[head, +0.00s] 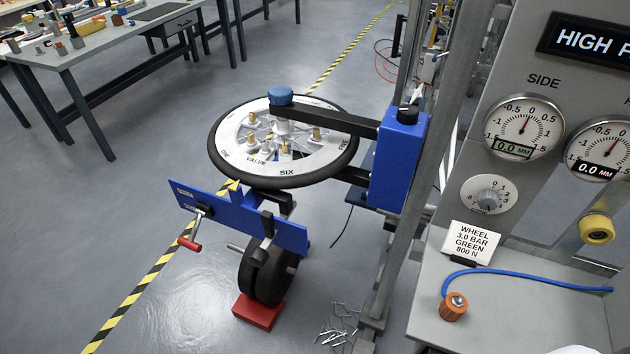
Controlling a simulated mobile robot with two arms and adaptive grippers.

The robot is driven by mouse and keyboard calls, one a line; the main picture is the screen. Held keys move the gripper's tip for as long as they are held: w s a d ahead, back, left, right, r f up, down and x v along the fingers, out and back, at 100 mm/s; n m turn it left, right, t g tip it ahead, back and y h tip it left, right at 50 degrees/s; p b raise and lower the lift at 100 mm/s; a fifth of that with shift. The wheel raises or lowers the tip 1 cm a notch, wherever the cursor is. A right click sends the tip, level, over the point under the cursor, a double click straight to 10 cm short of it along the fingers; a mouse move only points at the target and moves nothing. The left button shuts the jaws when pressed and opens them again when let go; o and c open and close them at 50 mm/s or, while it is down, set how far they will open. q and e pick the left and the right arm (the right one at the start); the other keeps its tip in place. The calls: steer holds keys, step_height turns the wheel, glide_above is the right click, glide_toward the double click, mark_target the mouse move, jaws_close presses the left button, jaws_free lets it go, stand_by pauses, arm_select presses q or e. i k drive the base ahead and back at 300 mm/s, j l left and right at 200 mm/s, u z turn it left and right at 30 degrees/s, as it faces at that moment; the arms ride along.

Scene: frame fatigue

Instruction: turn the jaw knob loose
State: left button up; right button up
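A horizontal wheel (334,171) with a black tyre and a white lettered disc is held between two dark arms of a blue clamp body (398,165). A blue round knob (280,96) sits on the upper arm's end above the wheel's hub. A black knob (408,113) sits on top of the blue body. No label shows which of these is the jaw knob, and I cannot tell how tight either is. Neither of my grippers is in view.
A blue bar with a red-handled crank (190,243) and a small wheel on a red block (258,311) stand below. Wire scraps (338,328) lie on the floor. A grey gauge panel (540,195) and shelf with an orange fitting (453,307) fill the right.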

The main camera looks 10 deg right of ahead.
mark_target(407, 114)
steer(key=z, duration=0.3)
steer(key=i+j+z, duration=0.1)
steer(key=j+z, duration=0.15)
steer(key=z, duration=0.15)
steer(key=j+z, duration=0.25)
steer(key=z, duration=0.15)
steer(key=j+z, duration=0.35)
